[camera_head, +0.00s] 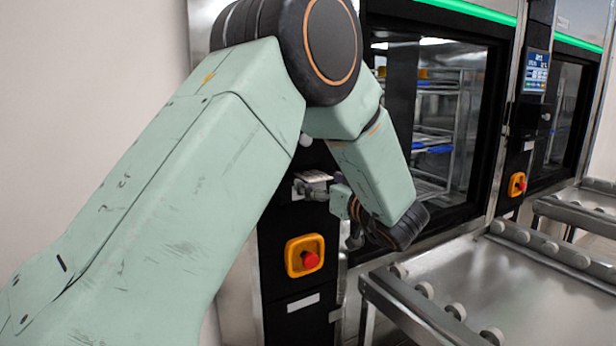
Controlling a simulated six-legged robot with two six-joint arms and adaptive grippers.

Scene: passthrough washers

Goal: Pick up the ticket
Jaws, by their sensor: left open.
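A small pale slip that looks like the ticket (313,176) shows at the black front panel of the near washer, above the orange-framed red button. My left gripper (308,190) is at this slip, with its fingers pointing left toward the panel, just below the slip. It is open. The fingers are small in the view and partly hidden by my arm, so I cannot tell whether they touch the slip. My right gripper is not in view.
The red emergency button (311,260) sits below the gripper. The near washer's glass door (440,110) stands behind my arm, with racks inside. A steel roller table (500,290) extends at lower right. A second washer with a screen (536,72) stands further right.

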